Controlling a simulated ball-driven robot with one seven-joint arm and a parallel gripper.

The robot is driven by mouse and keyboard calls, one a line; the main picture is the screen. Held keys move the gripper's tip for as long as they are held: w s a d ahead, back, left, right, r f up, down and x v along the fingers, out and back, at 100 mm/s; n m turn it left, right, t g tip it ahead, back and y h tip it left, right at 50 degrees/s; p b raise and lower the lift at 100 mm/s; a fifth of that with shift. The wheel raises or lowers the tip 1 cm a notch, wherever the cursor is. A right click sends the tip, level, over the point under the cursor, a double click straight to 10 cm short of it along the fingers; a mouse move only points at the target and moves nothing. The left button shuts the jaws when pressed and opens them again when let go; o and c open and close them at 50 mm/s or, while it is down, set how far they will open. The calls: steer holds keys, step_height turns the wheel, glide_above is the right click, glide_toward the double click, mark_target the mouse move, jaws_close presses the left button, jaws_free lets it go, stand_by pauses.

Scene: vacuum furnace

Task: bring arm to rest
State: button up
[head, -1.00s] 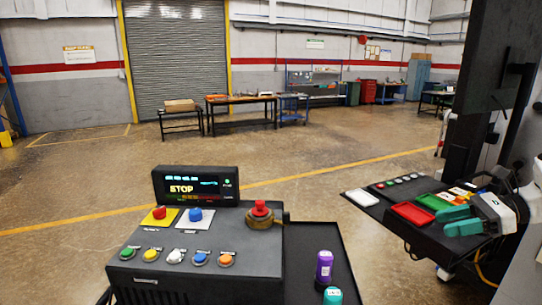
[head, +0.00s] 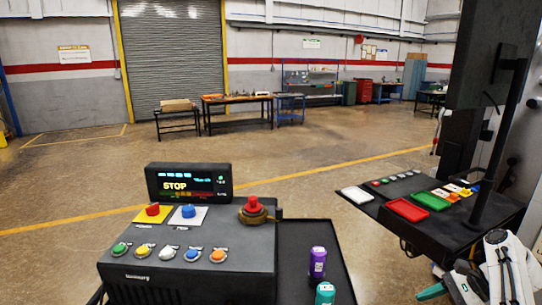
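My gripper (head: 446,290) is at the lower right of the head view, with white and grey housing and teal parts at its end. It is low, in front of and below the near edge of the dark side shelf (head: 462,232). The frame's bottom edge cuts it off, so I cannot tell how far apart its fingers are. I see no object in it. My white arm (head: 512,268) runs along the right edge of the view.
The shelf holds a white tray (head: 357,194), a red tray (head: 407,209), a green tray (head: 432,202) and coloured cards. A control box (head: 190,265) with buttons and a STOP display (head: 188,183) stands at left. Purple (head: 318,262) and teal (head: 325,293) containers stand beside it. Open floor lies beyond.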

steer(key=s+a+f+n+g+h+b, duration=0.1)
steer(key=s+a+f+n+h, duration=0.25)
steer(key=s+f, duration=0.55)
steer(key=s+a+f+n+g+h, duration=0.1)
steer(key=s+a+f+n+h, duration=0.1)
steer(key=s+a+f+n, duration=0.45)
steer(key=s+a+n+h+b, duration=0.1)
steer(key=s+a+n, duration=0.1)
steer(key=s, duration=0.9)
steer(key=s+a+r+n+h, duration=0.1)
steer(key=s+n, duration=0.4)
steer(key=s, duration=0.6)
steer(key=shift+s+a+r+h+b, duration=0.2)
steer(key=shift+a+h+b, duration=0.15)
steer(key=shift+a+h, duration=0.4)
